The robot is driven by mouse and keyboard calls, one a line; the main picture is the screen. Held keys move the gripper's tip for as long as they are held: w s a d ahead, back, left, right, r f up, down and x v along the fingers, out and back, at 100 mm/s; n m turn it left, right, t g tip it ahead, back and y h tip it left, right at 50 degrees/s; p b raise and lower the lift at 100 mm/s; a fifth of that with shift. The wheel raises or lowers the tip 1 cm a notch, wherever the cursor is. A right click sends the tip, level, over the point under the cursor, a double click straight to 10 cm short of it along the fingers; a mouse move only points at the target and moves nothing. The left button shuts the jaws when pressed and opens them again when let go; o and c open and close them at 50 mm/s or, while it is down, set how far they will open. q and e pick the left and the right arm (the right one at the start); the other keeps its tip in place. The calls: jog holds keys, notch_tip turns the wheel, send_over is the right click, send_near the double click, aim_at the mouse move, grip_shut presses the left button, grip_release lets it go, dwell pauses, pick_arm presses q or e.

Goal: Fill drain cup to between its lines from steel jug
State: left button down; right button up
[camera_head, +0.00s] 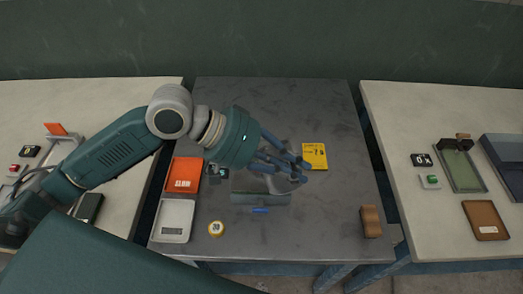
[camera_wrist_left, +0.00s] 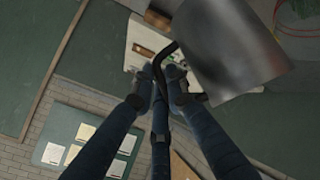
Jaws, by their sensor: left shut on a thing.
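My left gripper (camera_head: 298,168) reaches in from the left over the grey middle table. It is shut on the black handle of the steel jug, which shows large in the left wrist view (camera_wrist_left: 232,50). That view also shows the fingers of the gripper (camera_wrist_left: 165,88) closed at the handle. In the head view the jug (camera_head: 282,186) is a small grey shape mostly hidden under the fingers. Its contents do not show. I cannot pick out the drain cup for certain; a dark green piece (camera_head: 260,198) lies just below the jug. My right gripper is in neither view.
Pale side tables (camera_head: 410,115) hold trays and buttons. The table's back and right middle are clear.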

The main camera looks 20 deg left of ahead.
pick_arm(q)
jog(key=shift+w+a+r+h+b, duration=0.15)
jog(key=shift+r+h+b, duration=0.15)
jog(key=shift+r, duration=0.1)
jog(key=shift+w+a+r+h+b, duration=0.15)
jog(key=shift+r+h+b, duration=0.1)
jog(key=shift+r, duration=0.1)
jog(key=shift+r+n+g, duration=0.1)
jog(key=shift+n+g, duration=0.2)
jog(key=shift+w+a+r+b, duration=0.15)
jog(key=shift+r+b, duration=0.1)
jog(key=shift+b, duration=0.15)
jog(key=shift+w+a+n+g+h+b, duration=0.45)
jog(key=shift+h+b, duration=0.4)
jog(key=shift+b, duration=0.65)
dwell(0.4)
